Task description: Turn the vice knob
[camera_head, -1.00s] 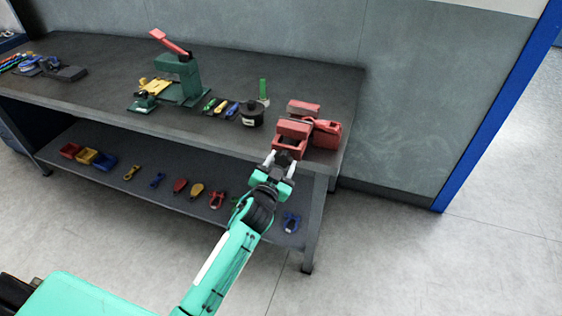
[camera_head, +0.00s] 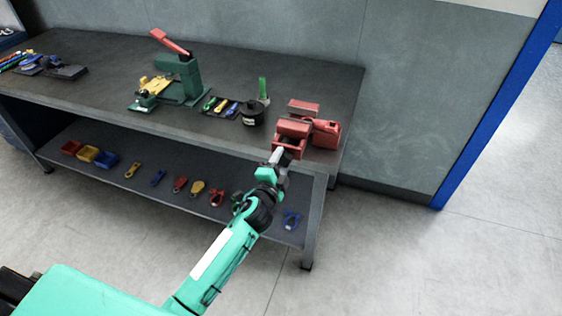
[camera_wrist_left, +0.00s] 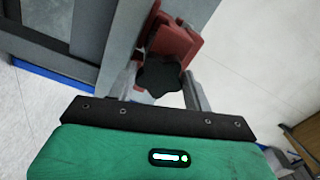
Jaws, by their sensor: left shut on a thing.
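The red vice (camera_head: 295,130) is fixed at the right front corner of the workbench. In the left wrist view the vice's red body (camera_wrist_left: 176,40) shows behind its dark lobed knob (camera_wrist_left: 161,76). My left gripper (camera_head: 277,157) reaches up to the front of the vice. In the left wrist view its two fingers (camera_wrist_left: 163,92) stand on either side of the knob and are shut on it. In the head view the knob is hidden by the gripper. My right gripper is not in view.
The workbench (camera_head: 100,52) carries a green press (camera_head: 180,78) with a red lever, a black round pot (camera_head: 251,113) and small coloured tools. The lower shelf (camera_head: 100,180) holds red, yellow and blue bins and several shackles. Open floor lies right of the bench.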

